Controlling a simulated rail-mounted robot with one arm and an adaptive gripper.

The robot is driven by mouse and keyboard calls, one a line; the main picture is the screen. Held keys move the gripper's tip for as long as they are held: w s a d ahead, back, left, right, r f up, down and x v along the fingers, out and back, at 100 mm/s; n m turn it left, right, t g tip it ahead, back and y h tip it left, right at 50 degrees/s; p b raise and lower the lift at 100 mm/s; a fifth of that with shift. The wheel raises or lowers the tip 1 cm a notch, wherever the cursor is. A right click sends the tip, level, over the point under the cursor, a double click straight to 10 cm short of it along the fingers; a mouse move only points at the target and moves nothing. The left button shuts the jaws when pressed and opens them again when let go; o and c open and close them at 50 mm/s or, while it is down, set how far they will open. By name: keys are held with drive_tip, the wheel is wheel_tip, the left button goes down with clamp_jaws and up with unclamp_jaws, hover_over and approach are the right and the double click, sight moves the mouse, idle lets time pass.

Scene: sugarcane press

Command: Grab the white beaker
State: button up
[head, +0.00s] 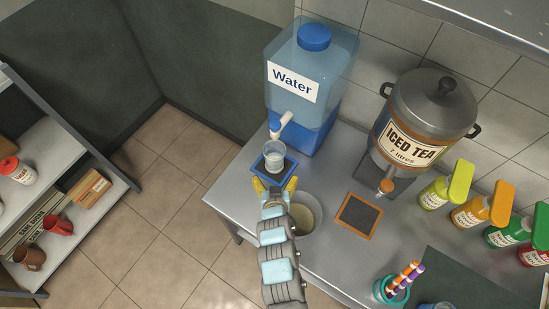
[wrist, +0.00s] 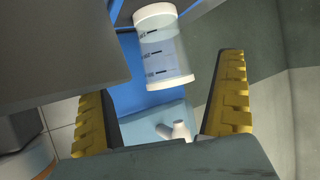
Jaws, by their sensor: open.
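In the wrist view the beaker (wrist: 163,50) shows dark graduation marks and appears tilted, beyond the fingers. My gripper (head: 275,187) is open and empty, its yellow fingers just in front of the beaker on the near side. In the wrist view my gripper (wrist: 168,85) has its fingers spread wide, with the beaker's end near the gap between them. Neither finger visibly touches the beaker.
A blue water dispenser (head: 305,85) stands right behind the beaker. A pale bucket-like container (head: 306,214) is close to my gripper's right. An iced tea dispenser (head: 420,115), an orange-edged coaster (head: 358,217) and several bottles (head: 468,212) stand further right. The counter's left edge is near.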

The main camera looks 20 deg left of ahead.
sight(274, 154)
drive_tip(key=shift+x, duration=6.05)
drive_tip(key=shift+r, duration=0.15)
drive_tip(key=c, duration=1.3)
